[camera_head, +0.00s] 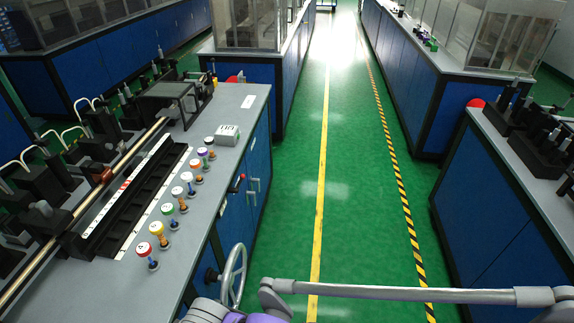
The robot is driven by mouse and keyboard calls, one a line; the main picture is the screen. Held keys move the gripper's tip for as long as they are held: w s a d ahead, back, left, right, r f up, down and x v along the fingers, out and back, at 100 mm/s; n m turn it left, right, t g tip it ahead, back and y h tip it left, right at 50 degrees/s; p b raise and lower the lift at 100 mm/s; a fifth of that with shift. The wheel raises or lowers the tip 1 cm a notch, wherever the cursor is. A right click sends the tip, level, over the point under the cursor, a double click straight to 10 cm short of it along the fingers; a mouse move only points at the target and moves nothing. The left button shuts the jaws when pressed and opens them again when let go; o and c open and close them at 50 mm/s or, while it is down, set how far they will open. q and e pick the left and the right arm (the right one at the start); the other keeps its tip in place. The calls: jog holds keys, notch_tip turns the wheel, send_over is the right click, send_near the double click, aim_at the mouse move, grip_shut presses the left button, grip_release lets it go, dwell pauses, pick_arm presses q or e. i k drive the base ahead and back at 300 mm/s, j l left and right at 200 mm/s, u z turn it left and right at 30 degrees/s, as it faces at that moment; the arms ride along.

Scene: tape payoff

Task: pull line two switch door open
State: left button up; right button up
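No label in view marks a line two switch door, so I cannot tell which door it is. The left bench has a blue side panel (232,213) facing the aisle. Small grey handles (253,193) stand out from it near a small dark and red part (237,184), perhaps a switch. No wide opening shows there; whether the panel is fully closed is too small to tell. Neither of my grippers is in view. Grey and purple parts at the bottom edge look like mine.
A grey bar (400,292) crosses the lower right. The green aisle (350,190) is clear between the benches, with a blue cabinet (490,210) on the right.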

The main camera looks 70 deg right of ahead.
aim_at(257, 156)
jog(key=z, duration=2.25)
jog(key=i+l+u, duration=0.15)
jog(key=u, duration=0.3)
jog(key=i+l+u, duration=0.15)
jog(key=u, duration=0.35)
jog(key=i+l+u, duration=0.1)
jog(key=l, duration=0.25)
jog(key=i+l+u, duration=0.1)
jog(key=l, duration=0.3)
jog(key=i+l+u, duration=0.15)
jog(key=l, duration=0.2)
jog(key=i+l, duration=0.1)
jog(key=l, duration=0.35)
jog(key=i+l, duration=0.1)
jog(key=l, duration=0.35)
